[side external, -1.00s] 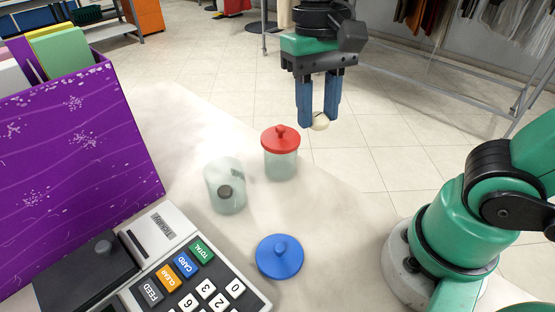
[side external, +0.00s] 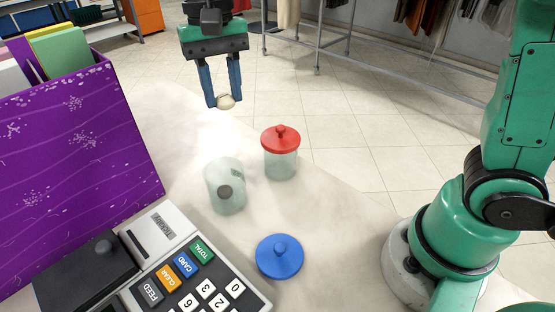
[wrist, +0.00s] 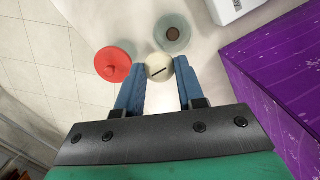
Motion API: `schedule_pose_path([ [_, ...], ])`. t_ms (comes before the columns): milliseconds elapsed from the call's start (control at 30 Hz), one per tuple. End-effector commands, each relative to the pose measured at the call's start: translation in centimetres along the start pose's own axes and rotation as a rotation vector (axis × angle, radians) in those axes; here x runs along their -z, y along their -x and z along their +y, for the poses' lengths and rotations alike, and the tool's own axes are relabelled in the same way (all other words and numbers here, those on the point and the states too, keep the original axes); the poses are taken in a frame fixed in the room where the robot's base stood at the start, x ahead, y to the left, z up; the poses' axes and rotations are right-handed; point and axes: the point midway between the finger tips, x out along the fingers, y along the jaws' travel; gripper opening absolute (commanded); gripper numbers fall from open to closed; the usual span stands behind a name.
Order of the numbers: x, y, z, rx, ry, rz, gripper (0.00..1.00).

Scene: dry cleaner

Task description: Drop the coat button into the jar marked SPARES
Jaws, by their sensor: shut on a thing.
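My gripper (side external: 222,97) is shut on a small cream round piece (side external: 226,102), which I take for the coat button. In the wrist view the piece (wrist: 159,67) has a dark line across its face and sits between the blue fingertips. It is held in the air, apart from the jars. An open, cloudy glass jar (side external: 226,196) stands on the counter with a dark round thing inside. A second glass jar (side external: 281,165) beside it is closed by a red lid (side external: 280,139). A small dark mark shows on the open jar, but I cannot read any SPARES label.
A blue lid (side external: 280,257) lies on the pale counter (side external: 330,225) in front of the jars. A tall purple box (side external: 75,165) with folders stands at the left. The counter right of the jars is clear.

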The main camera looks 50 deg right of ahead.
Motion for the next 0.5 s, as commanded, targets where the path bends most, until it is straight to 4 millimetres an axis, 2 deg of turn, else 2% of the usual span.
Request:
schedule_pose_path([
  [167, 0.6, -1.0, -0.5, 0.0, 0.0, 0.0, 0.0],
  [500, 1.0, -4.9, -0.4, 0.001, 0.0, 0.001, 0.0],
])
